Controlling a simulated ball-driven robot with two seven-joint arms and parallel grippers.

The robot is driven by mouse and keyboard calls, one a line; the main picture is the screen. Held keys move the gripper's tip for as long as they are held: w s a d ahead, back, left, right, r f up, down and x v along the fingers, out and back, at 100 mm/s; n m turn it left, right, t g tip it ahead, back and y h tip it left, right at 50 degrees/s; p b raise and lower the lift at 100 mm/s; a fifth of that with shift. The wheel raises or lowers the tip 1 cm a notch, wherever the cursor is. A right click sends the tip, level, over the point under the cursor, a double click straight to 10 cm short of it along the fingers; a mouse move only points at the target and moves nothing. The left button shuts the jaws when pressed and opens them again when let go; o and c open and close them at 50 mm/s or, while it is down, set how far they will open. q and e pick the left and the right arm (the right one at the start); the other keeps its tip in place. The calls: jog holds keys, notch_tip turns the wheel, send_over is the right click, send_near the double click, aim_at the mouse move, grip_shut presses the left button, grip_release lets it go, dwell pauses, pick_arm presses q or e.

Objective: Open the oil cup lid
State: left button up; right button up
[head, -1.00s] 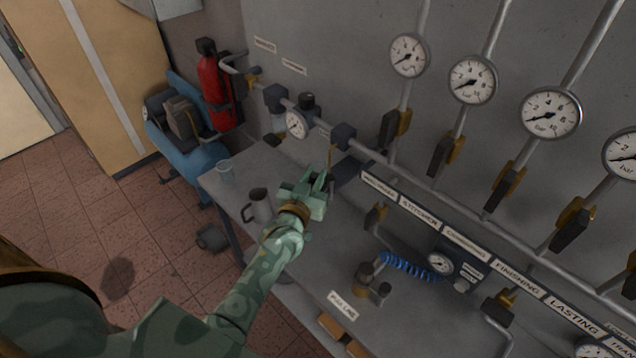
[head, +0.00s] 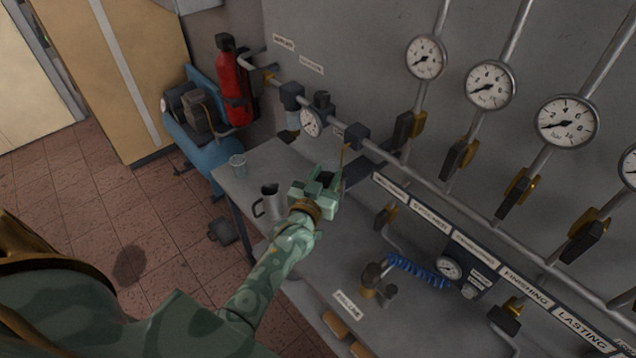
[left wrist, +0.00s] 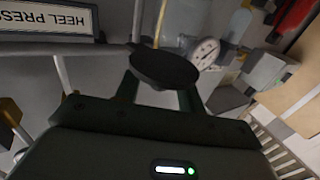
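My left gripper (head: 322,183) is over the back of the grey bench, in front of the wall pipe. In the left wrist view its two green fingers (left wrist: 160,97) stand apart. A dark round disc (left wrist: 164,68), which looks like the oil cup lid, lies across the fingertips and hides them. I cannot tell whether the fingers touch it. In the head view a dark patch shows between the fingers, and the cup body is hidden or cannot be made out. My right gripper is in neither view.
A grey pipe (head: 395,160) with valves and gauges runs behind. A blue coiled hose (head: 417,268) and brass fitting (head: 371,281) are to the right.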

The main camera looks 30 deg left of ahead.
pick_arm(q)
jog(key=s+p, duration=0.1)
jog(key=s, duration=0.1)
jog(key=s+p, duration=0.2)
jog(key=s, duration=0.1)
jog(key=shift+s+d+r, duration=0.3)
jog(key=shift+d, duration=0.05)
jog(key=p, duration=0.3)
send_near(326, 175)
jog(key=shift+s+d+f, duration=0.1)
jog(key=shift+s, duration=0.9)
jog(key=shift+s+d+f, duration=0.1)
jog(key=shift+s, duration=0.85)
jog(key=shift+s+d+f, duration=0.1)
jog(key=shift+s+d, duration=0.05)
jog(key=shift+s, duration=0.85)
